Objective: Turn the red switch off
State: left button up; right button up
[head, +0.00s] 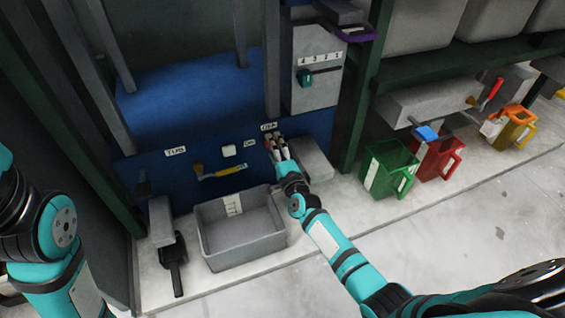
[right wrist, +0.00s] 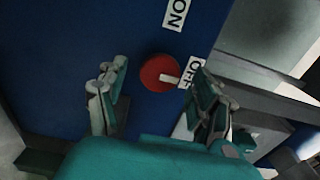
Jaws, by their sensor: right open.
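The red switch (right wrist: 153,72) is a round red knob with a pale bar on the blue panel (right wrist: 90,40). In the right wrist view the bar points right, toward the OFF label (right wrist: 190,74), which a finger partly covers. The ON label (right wrist: 176,14) is above. My right gripper (right wrist: 160,88) is open, with one finger on each side of the knob; I cannot tell if either touches it. In the head view the right gripper (head: 276,147) is at the panel and mostly hides the switch. My left arm shows at the left, but its gripper is out of view.
A grey bin (head: 243,252) stands below the panel, with a black scoop (head: 174,266) left of it. A yellow-handled lever (head: 222,172) and a white button (head: 228,150) are left of my right gripper. Green (head: 389,170) and red (head: 436,161) containers stand at right.

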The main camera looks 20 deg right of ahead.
jog(key=s, duration=1)
jog(key=shift+s+d, duration=0.15)
jog(key=shift+d, duration=0.05)
jog(key=shift+r, duration=0.1)
